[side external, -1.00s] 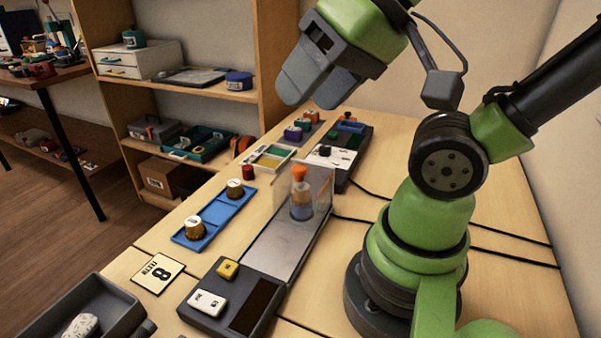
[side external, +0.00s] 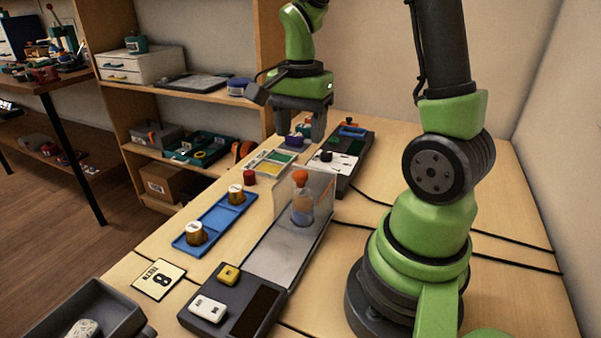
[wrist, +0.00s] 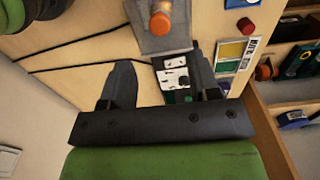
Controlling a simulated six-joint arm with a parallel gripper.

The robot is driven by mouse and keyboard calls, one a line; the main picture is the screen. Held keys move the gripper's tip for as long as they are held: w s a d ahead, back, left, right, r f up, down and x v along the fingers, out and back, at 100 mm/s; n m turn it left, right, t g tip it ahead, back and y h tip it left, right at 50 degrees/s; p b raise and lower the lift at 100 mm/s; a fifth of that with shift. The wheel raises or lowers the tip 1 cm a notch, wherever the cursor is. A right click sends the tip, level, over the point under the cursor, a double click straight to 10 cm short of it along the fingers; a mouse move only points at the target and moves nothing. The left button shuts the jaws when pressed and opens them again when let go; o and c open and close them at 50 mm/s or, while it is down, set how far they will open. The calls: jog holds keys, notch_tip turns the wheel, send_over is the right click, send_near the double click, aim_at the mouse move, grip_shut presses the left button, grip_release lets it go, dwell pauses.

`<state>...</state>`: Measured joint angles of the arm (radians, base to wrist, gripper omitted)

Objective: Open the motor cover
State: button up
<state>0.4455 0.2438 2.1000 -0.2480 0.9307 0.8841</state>
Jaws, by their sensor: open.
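A dark grey unit (side external: 346,165) stands at the far end of the bench, with a white panel (side external: 333,162), a small black knob and a blue handle-like part (side external: 353,131). I cannot tell which part is the motor cover. My gripper (side external: 299,136) points down beside this unit, on its left, above small purple and green pieces (side external: 294,141) that it partly hides. Its fingers are apart and nothing shows between them.
A clear upright panel beside an orange-topped bottle (side external: 302,200) stands on a grey plate mid-bench. A blue tray (side external: 215,222) holds two knobs. A red cylinder (side external: 250,178) and a coloured card tray (side external: 273,162) lie near my gripper. Black cables cross the right side.

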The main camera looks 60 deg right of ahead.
aim_at(301, 173)
notch_tip(301, 173, down, 9)
jog(key=shift+f, duration=0.2)
dwell(0.3)
